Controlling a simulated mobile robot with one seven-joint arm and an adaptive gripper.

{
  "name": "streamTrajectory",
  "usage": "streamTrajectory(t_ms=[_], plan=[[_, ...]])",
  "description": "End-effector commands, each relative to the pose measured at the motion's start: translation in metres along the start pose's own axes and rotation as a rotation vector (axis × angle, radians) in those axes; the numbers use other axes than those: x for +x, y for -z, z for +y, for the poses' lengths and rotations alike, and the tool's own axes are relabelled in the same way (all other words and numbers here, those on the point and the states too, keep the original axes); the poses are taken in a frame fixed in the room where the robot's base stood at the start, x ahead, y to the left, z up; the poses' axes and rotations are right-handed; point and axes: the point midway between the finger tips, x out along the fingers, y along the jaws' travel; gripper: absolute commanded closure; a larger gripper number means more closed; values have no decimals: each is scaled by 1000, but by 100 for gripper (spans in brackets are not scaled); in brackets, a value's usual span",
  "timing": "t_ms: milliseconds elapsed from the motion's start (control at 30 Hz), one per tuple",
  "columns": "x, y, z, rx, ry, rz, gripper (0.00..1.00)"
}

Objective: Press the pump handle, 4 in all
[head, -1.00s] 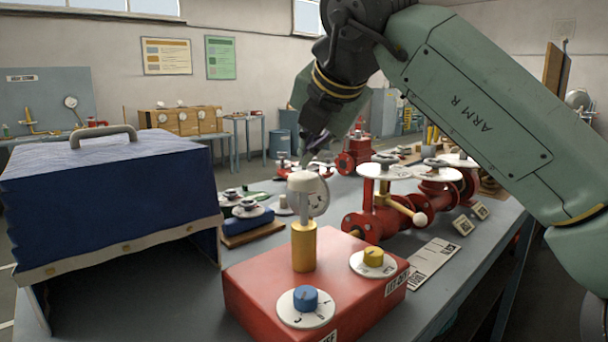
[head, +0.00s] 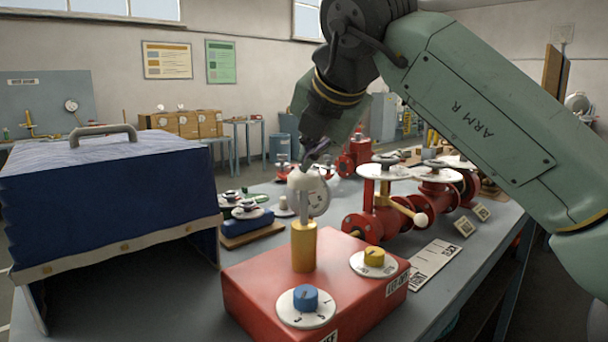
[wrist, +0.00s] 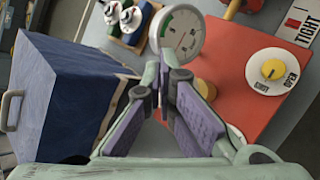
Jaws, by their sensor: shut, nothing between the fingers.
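The pump stands on a red box (head: 255,290). It has a yellow cylinder (head: 304,248), a grey rod and a pale knob-topped handle (head: 302,182), which is raised above the cylinder. My gripper (head: 312,160) is shut and empty, its fingertips at or just above the handle top; I cannot tell whether they touch. In the wrist view my gripper (wrist: 165,75) covers the handle, and part of the yellow cylinder (wrist: 205,89) shows beside the fingers. A round gauge (head: 318,196) stands behind the handle; it also shows in the wrist view (wrist: 183,34).
The red box carries a blue knob (head: 305,297) and a yellow knob (head: 374,256) on white dials. A blue-covered hood (head: 110,190) stands at left. Red valves with a pale-tipped lever (head: 420,219) stand behind at right. A white label card (head: 435,262) lies on the bench.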

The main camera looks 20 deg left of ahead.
Motion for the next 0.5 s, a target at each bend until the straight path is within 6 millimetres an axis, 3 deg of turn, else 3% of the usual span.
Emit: streamTrajectory(t_ms=[500], plan=[[5, 4, -4, -1, 2, 2, 100]])
